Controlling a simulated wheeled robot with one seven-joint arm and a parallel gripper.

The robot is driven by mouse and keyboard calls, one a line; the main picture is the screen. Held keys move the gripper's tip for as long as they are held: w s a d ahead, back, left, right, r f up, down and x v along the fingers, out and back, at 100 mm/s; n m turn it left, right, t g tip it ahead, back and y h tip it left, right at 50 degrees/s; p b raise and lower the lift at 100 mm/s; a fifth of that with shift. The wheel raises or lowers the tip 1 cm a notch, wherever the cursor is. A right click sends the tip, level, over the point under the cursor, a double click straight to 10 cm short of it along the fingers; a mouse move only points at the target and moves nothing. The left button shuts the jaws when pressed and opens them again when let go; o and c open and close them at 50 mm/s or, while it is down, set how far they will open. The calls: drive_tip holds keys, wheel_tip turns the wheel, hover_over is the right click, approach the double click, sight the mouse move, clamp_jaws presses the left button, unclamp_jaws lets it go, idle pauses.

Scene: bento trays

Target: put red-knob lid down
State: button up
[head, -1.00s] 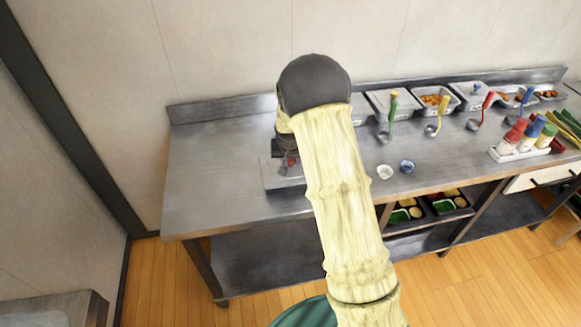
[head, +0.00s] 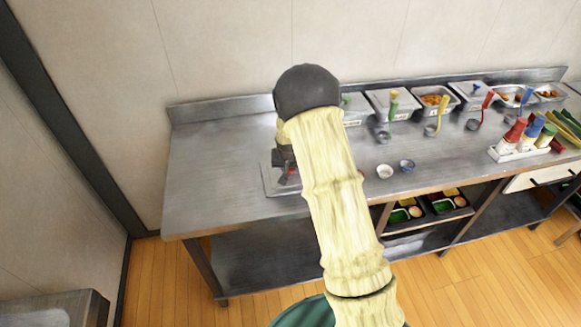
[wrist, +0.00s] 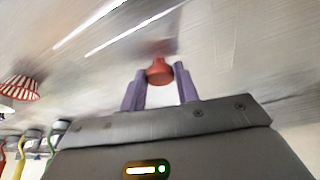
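My gripper (wrist: 160,76) has its two purple fingers closed on the sides of a red knob (wrist: 159,69). The knob belongs to a flat grey metal lid, whose edge shows left of my gripper in the head view (head: 267,187). The lid looks level and is at or just above the left part of the steel counter (head: 215,170); I cannot tell whether it touches. My arm hides the lid's right side. In the head view my gripper (head: 287,172) is mostly hidden behind my wrist.
Food pans (head: 437,102) stand along the back right, with coloured ladles before them. A white bowl (head: 385,171) and a blue bowl (head: 407,166) are right of my arm. A bottle rack (head: 522,152) stands farther right. The counter's left end is clear.

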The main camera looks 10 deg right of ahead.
drive_tip(key=o, duration=0.4)
drive_tip(key=shift+c, duration=0.2)
drive_tip(key=v, duration=1.2)
drive_tip(key=shift+b, duration=0.35)
drive_tip(key=shift+s, duration=0.1)
drive_tip(key=s+d+r+n+g+y, duration=0.1)
drive_tip(key=s+r+n, duration=0.1)
drive_tip(key=s, duration=2.2)
drive_tip(key=shift+s+r+n+g, duration=0.3)
drive_tip(key=shift+r, duration=0.3)
